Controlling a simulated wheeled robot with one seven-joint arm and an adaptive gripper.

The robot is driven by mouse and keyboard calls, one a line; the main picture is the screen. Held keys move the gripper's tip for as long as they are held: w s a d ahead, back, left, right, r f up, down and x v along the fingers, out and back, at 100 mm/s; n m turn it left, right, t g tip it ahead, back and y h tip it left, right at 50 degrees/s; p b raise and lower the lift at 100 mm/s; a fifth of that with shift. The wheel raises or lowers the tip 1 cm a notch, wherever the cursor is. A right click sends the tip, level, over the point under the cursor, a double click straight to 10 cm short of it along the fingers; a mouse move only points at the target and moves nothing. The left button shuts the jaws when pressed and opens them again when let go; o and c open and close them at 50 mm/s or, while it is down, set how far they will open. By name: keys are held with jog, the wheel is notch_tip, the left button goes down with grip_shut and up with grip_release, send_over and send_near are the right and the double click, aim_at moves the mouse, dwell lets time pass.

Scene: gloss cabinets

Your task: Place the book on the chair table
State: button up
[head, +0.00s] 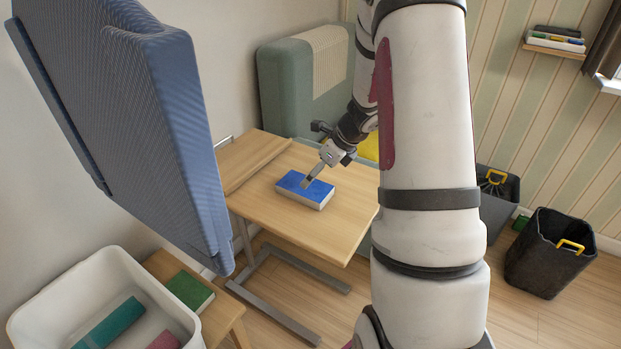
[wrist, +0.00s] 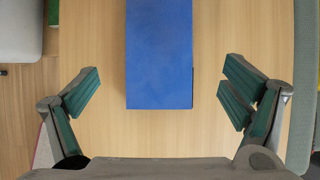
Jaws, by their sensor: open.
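A blue book (head: 303,189) with pale page edges lies flat on the wooden chair table (head: 340,232). In the wrist view the book (wrist: 159,55) lies upper centre, running past the top edge of the picture, with bare table (wrist: 105,130) around it. My gripper (head: 308,183) is over the book in the head view. In the wrist view my gripper (wrist: 160,92) is open, with its fingers spread wide to either side of the book's near end. A gap shows between each finger and the book, so neither appears to touch it.
A white bin (head: 95,262) with a teal and a reddish item stands lower left. A green book (head: 189,291) lies on a small wooden stand beside it. A large blue padded panel (head: 150,130) looms at left. A green armchair (head: 283,90) stands behind. Dark bins (head: 548,255) stand right.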

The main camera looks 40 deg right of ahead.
jog(key=p+v, duration=0.1)
jog(key=v, duration=0.4)
jog(key=shift+s+r, duration=0.15)
jog(key=shift+d, duration=0.1)
dwell(0.3)
